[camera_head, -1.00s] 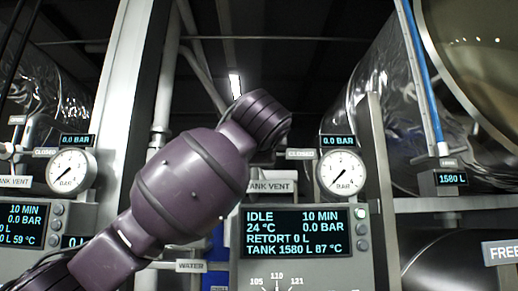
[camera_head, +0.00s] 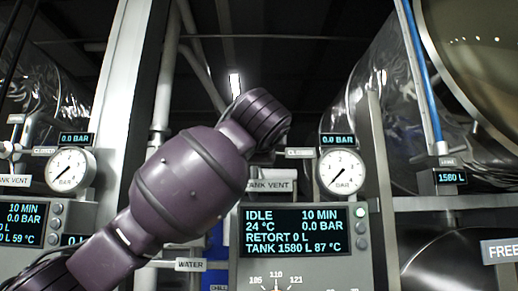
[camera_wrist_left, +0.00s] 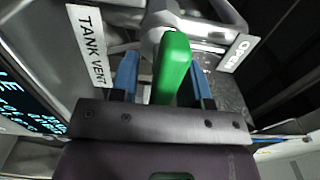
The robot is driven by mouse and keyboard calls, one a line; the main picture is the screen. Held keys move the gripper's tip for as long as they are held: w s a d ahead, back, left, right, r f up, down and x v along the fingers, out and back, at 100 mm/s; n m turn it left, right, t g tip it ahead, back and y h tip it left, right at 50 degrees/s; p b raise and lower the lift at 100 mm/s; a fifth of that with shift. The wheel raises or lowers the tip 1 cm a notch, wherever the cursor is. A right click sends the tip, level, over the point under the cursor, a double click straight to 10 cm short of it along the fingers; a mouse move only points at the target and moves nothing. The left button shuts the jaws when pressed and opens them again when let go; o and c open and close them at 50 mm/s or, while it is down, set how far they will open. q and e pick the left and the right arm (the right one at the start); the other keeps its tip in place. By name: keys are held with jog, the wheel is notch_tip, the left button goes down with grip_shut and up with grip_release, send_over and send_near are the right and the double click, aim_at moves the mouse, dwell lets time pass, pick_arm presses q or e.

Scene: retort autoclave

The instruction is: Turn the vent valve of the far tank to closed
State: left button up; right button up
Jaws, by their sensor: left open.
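In the left wrist view a green valve handle (camera_wrist_left: 173,65) stands between the two blue fingers of my open left gripper (camera_wrist_left: 163,70). I cannot tell whether either finger touches it. A "TANK VENT" plate (camera_wrist_left: 90,45) is on the left and a second, steeply tilted label (camera_wrist_left: 238,52) on the right. In the head view my left arm hides the valve and gripper. A "TANK VENT" plate (camera_head: 270,186) and a "CLOSED" label (camera_head: 300,153) show beside my arm. My right gripper is not in view.
A pressure gauge (camera_head: 341,172) and a control panel display (camera_head: 296,232) are right of my arm. Another gauge (camera_head: 70,171) and panel stand at the left. A blue pipe (camera_head: 422,75) and a shiny wrapped tank (camera_head: 375,105) are at the right.

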pick_arm(q)
jog(key=s+b, duration=0.3)
jog(key=s, duration=0.7)
jog(key=shift+s, duration=0.4)
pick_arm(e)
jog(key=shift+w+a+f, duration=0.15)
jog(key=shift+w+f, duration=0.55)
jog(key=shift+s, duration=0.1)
pick_arm(q)
jog(key=shift+f, duration=0.1)
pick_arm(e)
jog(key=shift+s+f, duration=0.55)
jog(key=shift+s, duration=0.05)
